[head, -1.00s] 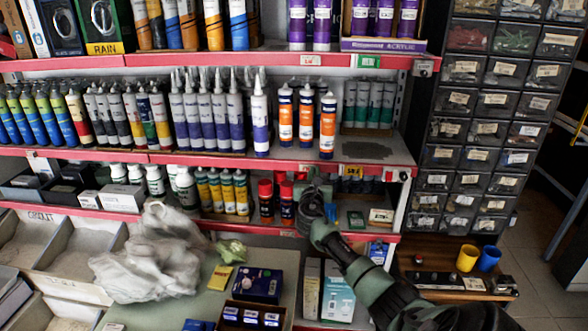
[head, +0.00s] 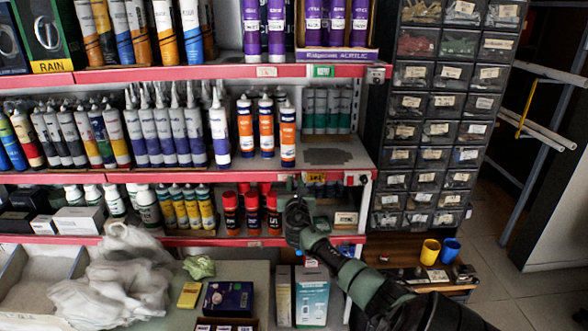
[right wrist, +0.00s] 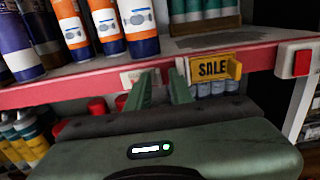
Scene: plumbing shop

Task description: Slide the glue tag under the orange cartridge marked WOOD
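Three orange, white and blue cartridges stand upright on the middle shelf: left (head: 245,126), middle (head: 266,126) and right (head: 288,134). I cannot read which is marked WOOD. They also show in the right wrist view (right wrist: 105,30). A small pale tag (right wrist: 127,79), probably the glue tag, sits on the red shelf edge below the right cartridge, partly hidden by a finger. My right gripper (head: 293,180) is low in front of that edge. In the right wrist view its fingers (right wrist: 162,82) are apart, with no held thing visible between them. My left gripper is out of view.
A yellow SALE tag (right wrist: 213,68) is on the shelf edge just right of my right fingers. Red-capped cans (head: 251,212) stand on the shelf below. A plastic bag (head: 110,280) lies at lower left. Small-parts drawers (head: 430,130) stand at right.

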